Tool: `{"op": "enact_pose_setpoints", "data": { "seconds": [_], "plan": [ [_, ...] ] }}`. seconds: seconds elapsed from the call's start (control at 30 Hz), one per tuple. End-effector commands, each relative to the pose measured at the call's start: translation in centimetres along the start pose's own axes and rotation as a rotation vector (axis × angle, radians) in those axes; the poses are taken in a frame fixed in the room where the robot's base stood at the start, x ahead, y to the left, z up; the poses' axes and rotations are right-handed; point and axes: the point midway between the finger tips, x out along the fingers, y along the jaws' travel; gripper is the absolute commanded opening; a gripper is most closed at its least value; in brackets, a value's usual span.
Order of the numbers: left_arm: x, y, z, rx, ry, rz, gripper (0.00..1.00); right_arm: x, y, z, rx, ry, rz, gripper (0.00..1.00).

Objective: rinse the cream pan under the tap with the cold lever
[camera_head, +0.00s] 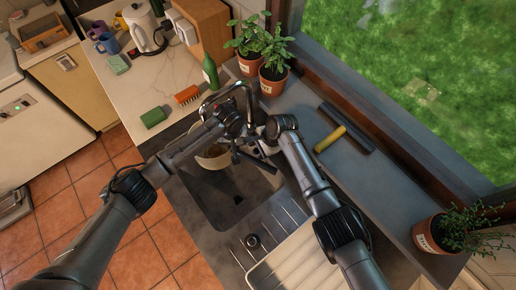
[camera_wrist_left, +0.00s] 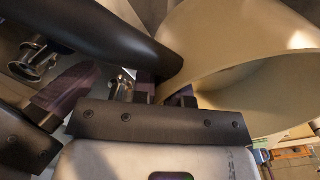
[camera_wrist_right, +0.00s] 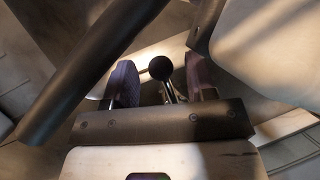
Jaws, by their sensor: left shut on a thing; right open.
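The cream pan (camera_head: 211,160) hangs over the dark sink (camera_head: 215,205), partly covered by my arms. In the left wrist view the pan (camera_wrist_left: 245,50) fills the upper right, with its dark handle (camera_wrist_left: 95,35) reaching left. My left gripper (camera_wrist_left: 165,95) is shut on the pan. The curved metal tap (camera_head: 246,92) rises behind my grippers. My right gripper (camera_wrist_right: 161,85) is open, its purple fingers on either side of a metal lever (camera_wrist_right: 169,90) with a black ball knob (camera_wrist_right: 160,68). I cannot tell whether they touch it. No water stream is distinguishable.
A ribbed drainer (camera_head: 290,265) lies at the sink's front right. A green bottle (camera_head: 210,72), an orange brush (camera_head: 187,95) and a green block (camera_head: 154,117) are near the sink's left.

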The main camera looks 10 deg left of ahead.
Motion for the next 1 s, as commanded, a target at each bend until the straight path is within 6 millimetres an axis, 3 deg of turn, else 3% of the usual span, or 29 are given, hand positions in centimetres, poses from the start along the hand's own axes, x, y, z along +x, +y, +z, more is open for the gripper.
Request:
{"op": "enact_pose_setpoints", "data": {
  "seconds": [0.27,0.8,1.0],
  "plan": [
    [-0.13,0.03,-0.07,0.000,0.002,0.001,0.00,0.05,-0.03,0.04,-0.001,0.000,0.000,0.51],
    [-0.13,0.02,-0.07,0.000,0.002,0.001,0.00,0.03,-0.02,0.03,0.000,0.000,0.000,0.01],
    [-0.13,0.02,-0.07,0.000,0.002,0.001,0.00,0.03,-0.02,0.03,0.000,0.000,0.000,0.00]
  ]
}}
